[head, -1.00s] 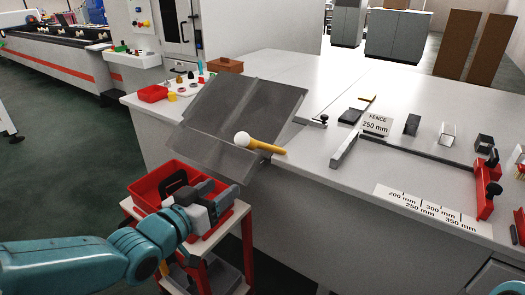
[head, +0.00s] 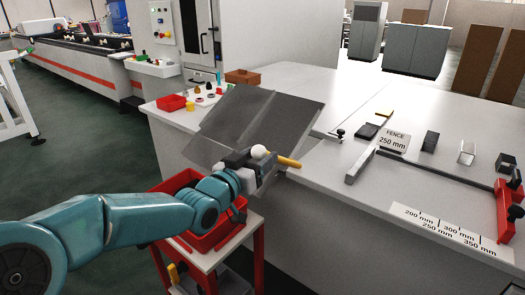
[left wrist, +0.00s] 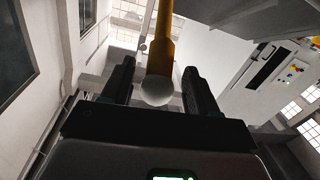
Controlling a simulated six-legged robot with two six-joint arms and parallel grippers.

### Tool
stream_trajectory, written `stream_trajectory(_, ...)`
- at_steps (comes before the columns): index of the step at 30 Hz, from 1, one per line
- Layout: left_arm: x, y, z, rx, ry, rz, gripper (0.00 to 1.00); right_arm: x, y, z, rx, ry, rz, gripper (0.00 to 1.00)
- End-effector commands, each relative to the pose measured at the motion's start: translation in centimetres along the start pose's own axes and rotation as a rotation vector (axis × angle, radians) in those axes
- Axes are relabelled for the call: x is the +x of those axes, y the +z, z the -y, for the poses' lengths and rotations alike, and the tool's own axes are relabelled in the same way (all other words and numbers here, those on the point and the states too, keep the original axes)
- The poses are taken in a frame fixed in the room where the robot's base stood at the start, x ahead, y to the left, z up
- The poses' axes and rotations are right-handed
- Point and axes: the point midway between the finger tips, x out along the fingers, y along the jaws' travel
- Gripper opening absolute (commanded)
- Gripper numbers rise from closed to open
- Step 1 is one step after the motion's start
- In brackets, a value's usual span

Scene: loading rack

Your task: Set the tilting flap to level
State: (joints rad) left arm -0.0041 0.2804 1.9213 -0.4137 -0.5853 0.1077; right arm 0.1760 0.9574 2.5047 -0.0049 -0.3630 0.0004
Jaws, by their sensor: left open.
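The tilting flap (head: 285,120) is a dark grey panel at the left end of the white table, sloping down toward me. A yellow handle (head: 289,162) with a white ball knob (head: 260,152) sticks out at its lower edge. My left gripper (head: 264,168) is at the knob, with its arm coming in from the left. In the left wrist view the open fingers (left wrist: 158,68) stand on either side of the white knob (left wrist: 157,91) and the yellow handle (left wrist: 160,45), with gaps visible. My right gripper is not in view.
Below my left arm is a small red-legged cart with a red bin (head: 205,240). The white table (head: 330,185) carries a fence sign (head: 392,140), a scale strip (head: 450,232) and a red bracket (head: 505,215). Small parts and a red tray (head: 172,103) lie behind the flap.

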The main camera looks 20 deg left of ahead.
Motion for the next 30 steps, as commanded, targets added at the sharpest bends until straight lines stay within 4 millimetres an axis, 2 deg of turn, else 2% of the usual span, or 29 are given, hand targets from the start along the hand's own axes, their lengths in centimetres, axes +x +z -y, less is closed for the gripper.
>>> stream_trajectory(3,1.4,-0.1,-0.1,0.000,0.001,0.001,0.59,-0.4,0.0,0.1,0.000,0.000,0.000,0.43)
stream_trajectory(6,2.0,-0.1,-0.1,0.000,0.000,-0.001,0.59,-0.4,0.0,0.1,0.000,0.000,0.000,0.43)
stream_trajectory(14,2.2,0.0,-0.1,0.000,0.000,-0.001,0.59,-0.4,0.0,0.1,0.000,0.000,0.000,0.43)
stream_trajectory(15,2.2,0.0,-0.1,0.000,0.000,-0.001,0.56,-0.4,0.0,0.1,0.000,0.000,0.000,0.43)
stream_trajectory(20,2.2,0.0,-0.1,0.000,0.000,-0.001,0.04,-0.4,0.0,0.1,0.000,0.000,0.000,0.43)
stream_trajectory(21,2.2,0.0,-0.1,0.000,0.000,-0.001,0.00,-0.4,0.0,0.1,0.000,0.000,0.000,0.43)
stream_trajectory(26,2.2,-0.2,-0.1,0.001,-0.001,0.003,0.00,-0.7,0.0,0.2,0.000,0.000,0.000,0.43)
stream_trajectory(30,2.8,-1.2,-0.2,0.004,-0.004,0.029,0.00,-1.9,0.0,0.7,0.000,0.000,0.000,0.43)
